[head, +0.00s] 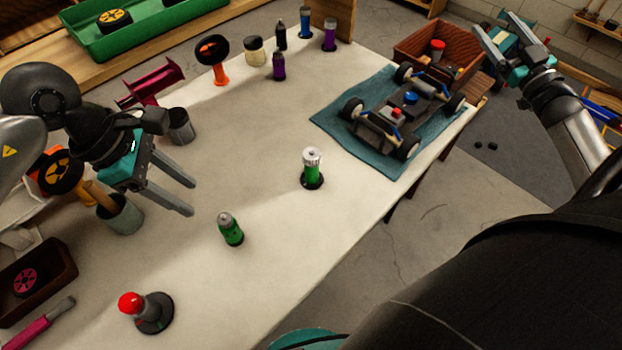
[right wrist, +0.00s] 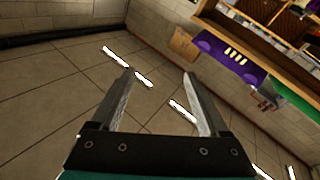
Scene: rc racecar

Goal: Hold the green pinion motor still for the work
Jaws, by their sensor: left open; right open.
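A green cylinder with a silver top (head: 312,172) stands upright on a dark round base at the middle of the table. I cannot tell which one is the green pinion motor. My left gripper (head: 192,197) is open and empty, to the left of both cylinders. My right gripper (head: 490,24) is open and empty, raised off the table at the upper right.
A car chassis (head: 408,100) lies on a teal mat (head: 335,122) at the right, by a brown box (head: 425,38). A red-topped post (head: 150,305) stands at the front. A cup (head: 120,215) and a dark can (head: 181,126) are near my left gripper.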

